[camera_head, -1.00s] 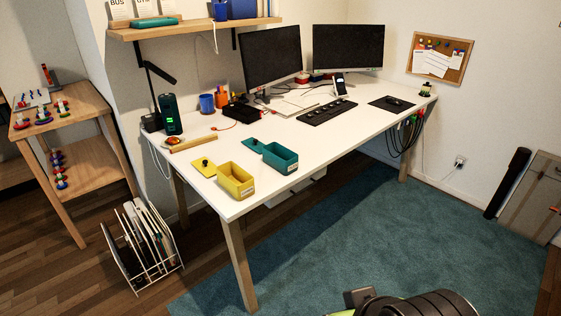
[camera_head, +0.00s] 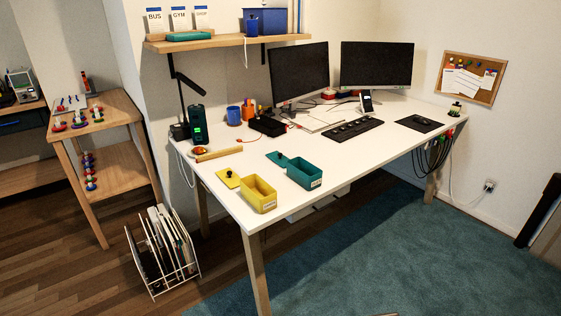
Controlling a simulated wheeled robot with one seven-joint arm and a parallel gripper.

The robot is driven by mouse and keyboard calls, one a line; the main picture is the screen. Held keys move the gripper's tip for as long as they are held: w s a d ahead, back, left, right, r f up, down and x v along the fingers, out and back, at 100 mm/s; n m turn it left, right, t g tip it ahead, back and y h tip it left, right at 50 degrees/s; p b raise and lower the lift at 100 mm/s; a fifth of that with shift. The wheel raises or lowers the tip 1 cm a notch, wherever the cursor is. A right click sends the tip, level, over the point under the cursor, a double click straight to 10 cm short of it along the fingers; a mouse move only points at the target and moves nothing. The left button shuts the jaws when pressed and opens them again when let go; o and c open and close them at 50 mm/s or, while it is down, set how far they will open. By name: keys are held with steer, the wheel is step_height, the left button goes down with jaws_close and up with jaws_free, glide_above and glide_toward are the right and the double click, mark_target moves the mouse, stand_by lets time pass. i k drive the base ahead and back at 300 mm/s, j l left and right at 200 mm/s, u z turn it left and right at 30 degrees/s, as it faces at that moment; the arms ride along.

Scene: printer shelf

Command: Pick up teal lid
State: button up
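The teal lid (camera_head: 277,157) lies flat on the white desk, behind and left of the open teal box (camera_head: 298,172). Its near right part is close to the box, and I cannot tell whether they touch. A small dark knob seems to stand on it. A yellow lid (camera_head: 228,178) with a dark knob lies to its left, beside the open yellow box (camera_head: 259,194). My gripper is not in view.
The white desk (camera_head: 366,149) also bears two monitors, a keyboard (camera_head: 354,131), a blue mug (camera_head: 233,115) and a dark green device (camera_head: 197,122). A wooden shelf (camera_head: 215,42) hangs above its left end. A file rack (camera_head: 162,252) stands on the floor. The teal rug is clear.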

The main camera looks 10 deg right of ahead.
mark_target(282, 160)
steer(key=i+l+u, duration=1.15)
steer(key=l, duration=0.2)
steer(key=l+u, duration=0.25)
steer(key=i+l+u, duration=0.1)
steer(key=l+u, duration=0.15)
steer(key=l, duration=0.2)
steer(key=i+l+u, duration=0.2)
steer(key=l, duration=0.2)
steer(key=k, duration=0.1)
